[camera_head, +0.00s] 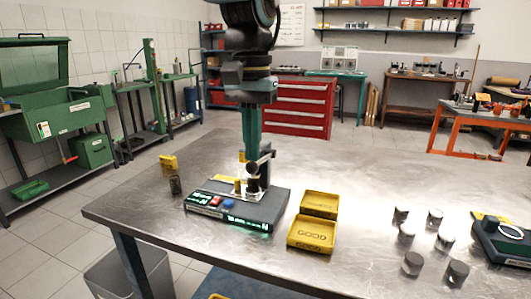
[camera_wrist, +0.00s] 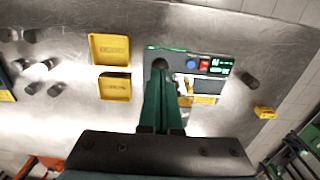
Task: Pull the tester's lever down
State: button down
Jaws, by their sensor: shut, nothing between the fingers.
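The tester (camera_head: 262,212) is a dark, low box on the steel table with lit green displays and a red and a blue button. It also shows in the wrist view (camera_wrist: 222,48). A small grey and black upright part with a raised arm (camera_head: 266,158), which looks like the lever, stands on its back right. A dark round end (camera_wrist: 160,65) shows right at my fingertips in the wrist view. My gripper (camera_head: 249,154) points down over the tester, with its green fingers together and empty. I cannot tell whether the fingertips touch the lever; they partly hide it.
Two yellow trays (camera_head: 290,234), the front one marked GOOD, lie right of the tester. Several metal cylinders (camera_head: 434,218) stand further right, near another dark device (camera_head: 500,240). A dark cylinder (camera_head: 175,184) and a yellow block (camera_head: 168,162) stand to the left.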

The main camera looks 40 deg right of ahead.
aim_at(251, 164)
jog(key=shift+s+a+f, duration=0.1)
jog(key=shift+a+f, duration=0.05)
jog(key=shift+f, duration=0.45)
jog(key=shift+s+a+f+b, duration=0.1)
jog(key=shift+f+b, duration=0.6)
jog(key=shift+f, duration=0.2)
jog(key=shift+f+b, duration=0.3)
jog(key=shift+f, duration=0.15)
jog(key=shift+r, duration=0.2)
jog(key=r+p, duration=0.9)
jog(key=r, duration=0.1)
jog(key=shift+w+d, duration=0.2)
jog(key=shift+d, duration=0.1)
jog(key=shift+f, duration=0.1)
